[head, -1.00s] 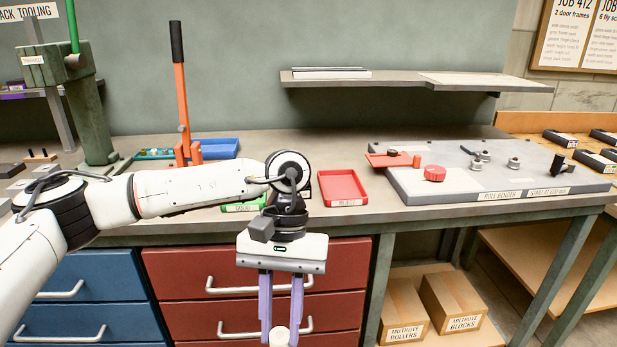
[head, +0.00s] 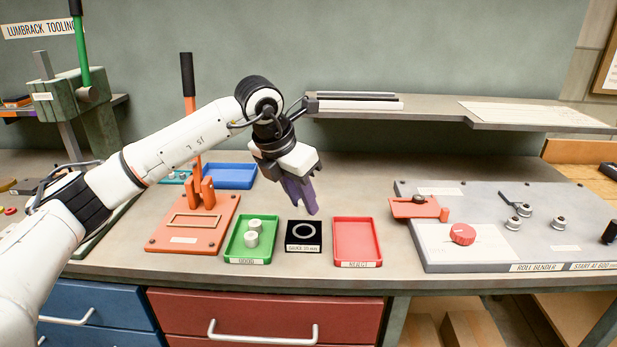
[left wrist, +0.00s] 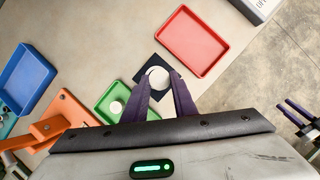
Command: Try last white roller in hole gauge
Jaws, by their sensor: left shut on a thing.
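My left gripper (head: 306,204) is tilted above the back of the black hole gauge (head: 303,246). In the left wrist view its purple fingers (left wrist: 162,88) are shut on a white roller (left wrist: 158,77), which overlaps the gauge (left wrist: 150,66) in the picture. The roller is hidden in the head view. The gauge has a pale ring around a dark middle. White rollers (head: 253,233) stand in the green tray (head: 232,252), left of the gauge. The red reject tray (head: 357,241), right of it, is empty. My right gripper (left wrist: 298,110) shows small at the right edge of the wrist view, its fingers apart.
An orange lever press (head: 165,236) stands left of the green tray, with a blue tray (head: 230,178) behind. The roll bender plate (head: 445,249) lies to the right. A shelf (head: 440,112) hangs over the back. Bench behind the red tray is clear.

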